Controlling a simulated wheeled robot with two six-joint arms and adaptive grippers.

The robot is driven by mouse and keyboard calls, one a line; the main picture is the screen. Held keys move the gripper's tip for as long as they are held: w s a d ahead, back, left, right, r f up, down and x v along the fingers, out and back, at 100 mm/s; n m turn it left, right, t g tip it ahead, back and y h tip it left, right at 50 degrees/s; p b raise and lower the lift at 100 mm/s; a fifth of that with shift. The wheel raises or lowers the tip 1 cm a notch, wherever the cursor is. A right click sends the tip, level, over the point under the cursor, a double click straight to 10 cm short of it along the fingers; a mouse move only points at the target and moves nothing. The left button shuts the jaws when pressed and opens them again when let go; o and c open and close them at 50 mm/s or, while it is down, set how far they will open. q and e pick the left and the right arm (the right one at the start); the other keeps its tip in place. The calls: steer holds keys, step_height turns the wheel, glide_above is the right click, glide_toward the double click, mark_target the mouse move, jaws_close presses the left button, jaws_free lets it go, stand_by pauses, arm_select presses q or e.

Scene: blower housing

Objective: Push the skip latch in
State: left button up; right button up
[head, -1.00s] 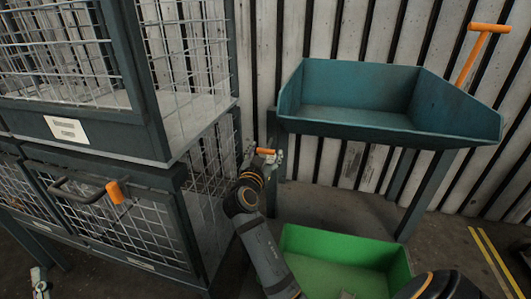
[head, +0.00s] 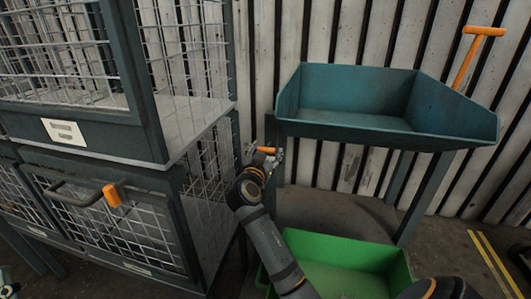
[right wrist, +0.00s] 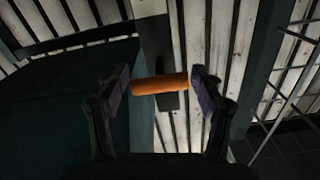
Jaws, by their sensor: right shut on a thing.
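The skip latch shows as a small orange grip (head: 267,150) at the left front corner of the teal skip (head: 350,128). My right gripper (head: 262,156) is at this grip. In the right wrist view the orange grip (right wrist: 159,83) lies crosswise between the two fingers of my right gripper (right wrist: 160,88), which is shut on it. A dark plate shows behind the grip. My left gripper (head: 8,287) is only partly in view at the bottom left edge, and its jaws cannot be made out.
A wire-mesh cage (head: 190,110) stands close to the left of my right arm. Its lower door has a dark handle with an orange part (head: 112,194). A green bin (head: 345,250) lies on the floor below the skip. An orange T-handle (head: 470,55) rises at the skip's right.

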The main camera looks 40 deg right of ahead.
steer(key=o, duration=1.2)
steer(key=shift+r, duration=0.15)
steer(key=o, duration=0.5)
steer(key=shift+w+d, duration=0.1)
steer(key=shift+d, duration=0.1)
steer(key=shift+c, duration=0.2)
steer(key=shift+a, duration=0.1)
